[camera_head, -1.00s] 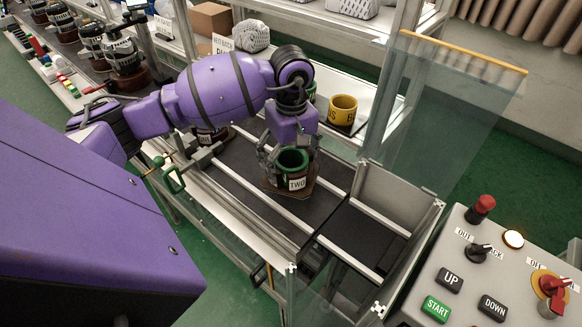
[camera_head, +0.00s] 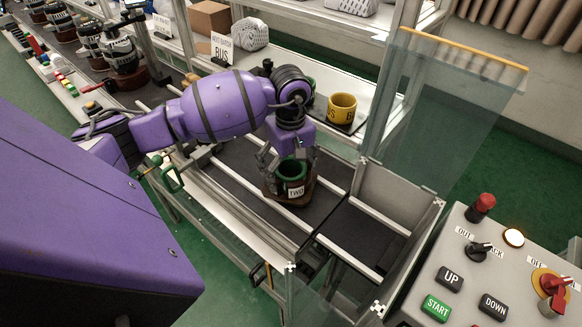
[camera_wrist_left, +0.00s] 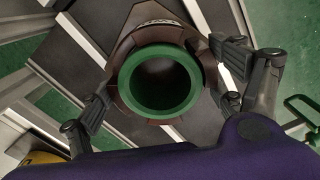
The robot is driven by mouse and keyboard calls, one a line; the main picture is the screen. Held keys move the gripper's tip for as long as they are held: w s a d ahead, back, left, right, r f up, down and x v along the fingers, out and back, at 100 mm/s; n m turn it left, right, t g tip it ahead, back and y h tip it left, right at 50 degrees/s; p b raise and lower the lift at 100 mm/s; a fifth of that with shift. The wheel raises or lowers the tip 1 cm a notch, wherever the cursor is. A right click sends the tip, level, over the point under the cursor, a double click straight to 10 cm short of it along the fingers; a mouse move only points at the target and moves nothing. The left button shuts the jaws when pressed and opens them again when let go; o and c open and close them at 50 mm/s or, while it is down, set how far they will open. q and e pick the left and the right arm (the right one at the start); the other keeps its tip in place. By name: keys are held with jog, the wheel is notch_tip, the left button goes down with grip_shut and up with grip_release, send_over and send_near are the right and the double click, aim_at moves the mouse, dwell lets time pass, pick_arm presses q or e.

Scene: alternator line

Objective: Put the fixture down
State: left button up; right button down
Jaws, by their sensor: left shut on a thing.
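The fixture is a green ring-shaped cup (camera_head: 292,171) with a white "TWO" label and a brown base. It stands upright over the dark conveyor belt (camera_head: 240,172), between the pale rails. My left gripper (camera_head: 286,163) comes down from above and is shut on it. In the left wrist view the green rim (camera_wrist_left: 160,83) is seen from above, with brown segments around it and dark finger parts on both sides. The fixture's underside is hidden, so I cannot tell whether it touches the belt. My right gripper is not in view.
A yellow cup (camera_head: 342,107) stands on the shelf behind. A clear panel (camera_head: 445,110) rises at the right, above a metal-walled bay (camera_head: 395,200). A control box (camera_head: 470,275) is at the lower right. Belt to the left of the fixture is free.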

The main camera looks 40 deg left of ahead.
pick_arm(q)
jog(key=o, duration=1.6)
notch_tip(320, 180, up, 13)
jog(key=shift+f, duration=0.1)
